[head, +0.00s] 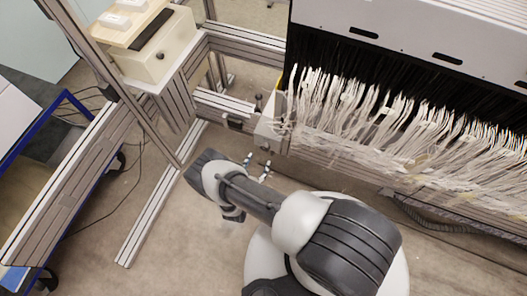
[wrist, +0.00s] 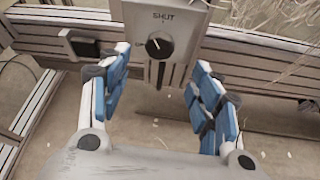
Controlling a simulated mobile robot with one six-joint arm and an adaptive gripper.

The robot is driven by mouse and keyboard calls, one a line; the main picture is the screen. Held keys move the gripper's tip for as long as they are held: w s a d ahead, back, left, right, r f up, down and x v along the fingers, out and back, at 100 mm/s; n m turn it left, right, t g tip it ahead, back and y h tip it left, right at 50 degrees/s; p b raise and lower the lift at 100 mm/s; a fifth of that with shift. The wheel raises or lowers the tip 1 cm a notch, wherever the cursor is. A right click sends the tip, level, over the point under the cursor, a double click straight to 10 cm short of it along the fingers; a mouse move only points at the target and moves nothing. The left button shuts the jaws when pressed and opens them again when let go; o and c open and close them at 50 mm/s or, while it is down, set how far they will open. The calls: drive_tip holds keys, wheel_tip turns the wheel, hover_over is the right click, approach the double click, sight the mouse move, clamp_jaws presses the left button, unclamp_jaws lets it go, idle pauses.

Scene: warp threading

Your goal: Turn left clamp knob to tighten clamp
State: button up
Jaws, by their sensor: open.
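The left clamp knob (wrist: 159,45) is a round black dial with a white pointer mark, on a grey box (wrist: 181,22) at the top of the wrist view. The word SHUT is printed above it, and the white mark points up and to the left, off the label. My gripper (wrist: 162,66) is open, with its blue-padded fingers on either side below the knob and nothing between them. It looks apart from the knob. In the head view my gripper (head: 256,167) is just below the clamp box (head: 269,131) at the left end of the thread frame; the knob is not discernible there.
Pale loose threads (head: 345,105) hang to the right of the clamp box, and some show at the wrist view's upper right. An aluminium frame (head: 150,200) stands to the left, with a cream box (head: 155,55) on it. Bare floor lies below.

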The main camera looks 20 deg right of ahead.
sight(265, 149)
drive_tip(key=b+x, duration=0.2)
drive_tip(key=x, duration=0.7)
drive_tip(key=shift+w+d+f, duration=0.15)
drive_tip(key=shift+w+d, duration=0.1)
drive_tip(key=shift+w, duration=0.05)
drive_tip(key=shift+c, duration=0.2)
drive_tip(key=c, duration=1)
drive_tip(key=shift+s+m+t+y, duration=0.1)
drive_tip(key=shift+m+t+y, duration=0.7)
drive_tip(key=shift+m, duration=0.7)
drive_tip(key=o, duration=1)
drive_tip(key=shift+o, duration=0.2)
drive_tip(key=v, duration=1.2)
